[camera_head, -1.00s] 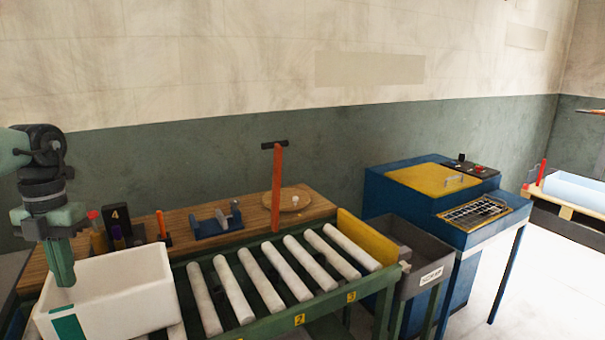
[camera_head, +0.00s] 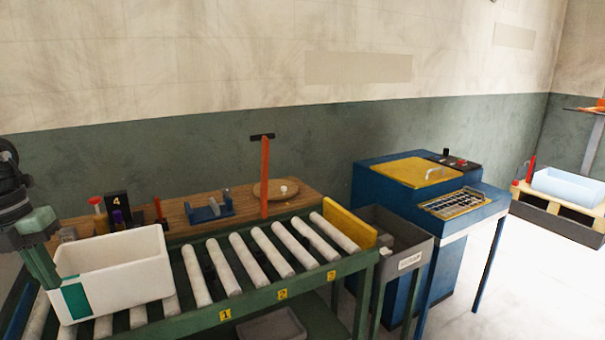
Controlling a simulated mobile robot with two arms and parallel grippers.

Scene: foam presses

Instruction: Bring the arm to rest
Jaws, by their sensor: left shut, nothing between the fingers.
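My left gripper (camera_head: 46,272) is at the left edge of the head view, fingers pointing down and shut with nothing between them. It is beside the left end of a white foam box (camera_head: 120,262), overlapping its near-left corner in the picture; whether it touches the box I cannot tell. The box is open at the top, has a green patch on its side, and sits on the left part of the roller conveyor (camera_head: 255,290). Most of my left arm is cut off by the picture edge. My right gripper is not in view.
A wooden bench (camera_head: 180,212) behind the conveyor holds small tools and a black block marked 4 (camera_head: 118,207). An orange upright with a black top (camera_head: 264,175) stands there. A grey bin (camera_head: 395,240) and a blue press with a yellow lid (camera_head: 415,170) are to the right.

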